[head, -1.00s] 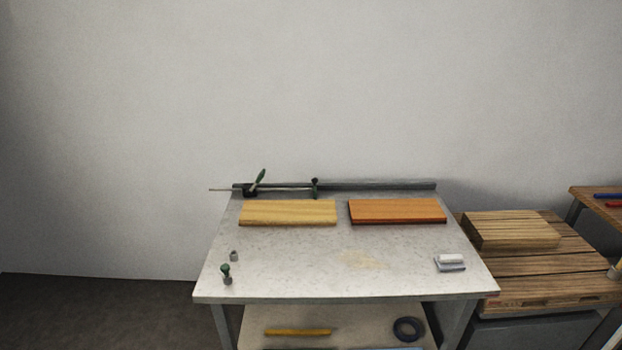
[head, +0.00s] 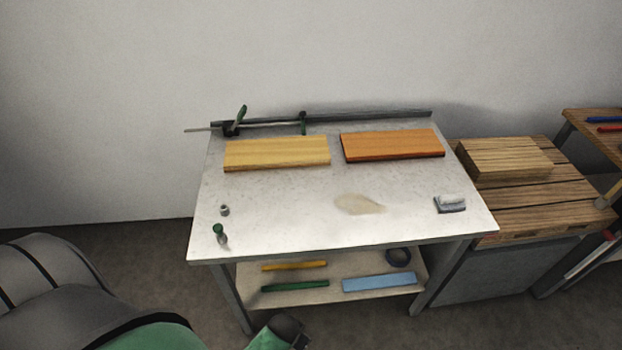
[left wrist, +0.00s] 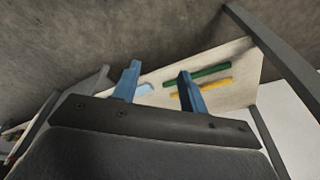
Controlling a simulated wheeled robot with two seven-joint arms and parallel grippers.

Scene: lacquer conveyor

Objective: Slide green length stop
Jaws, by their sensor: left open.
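At the back left of the bench, a rail (head: 365,115) carries a thin rod with a dark clamp-like block and an upright green lever (head: 241,115). Further right on the rail stands a small dark green stop (head: 303,123). A small green-knobbed piece (head: 219,234) stands at the bench's front left corner. My left gripper (left wrist: 158,78) shows in the left wrist view with blue fingers apart and nothing between them. It faces the bench's lower shelf, well away from the rail. My left arm shows at the bottom left of the head view. My right gripper is not in view.
A yellow board (head: 277,153) and an orange board (head: 392,144) lie on the bench (head: 290,215) before the rail. A small grey nut-like piece (head: 224,210) and a grey-white block (head: 450,203) lie nearer. Coloured bars lie on the lower shelf (head: 330,270). Pallet wood (head: 530,200) stands right.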

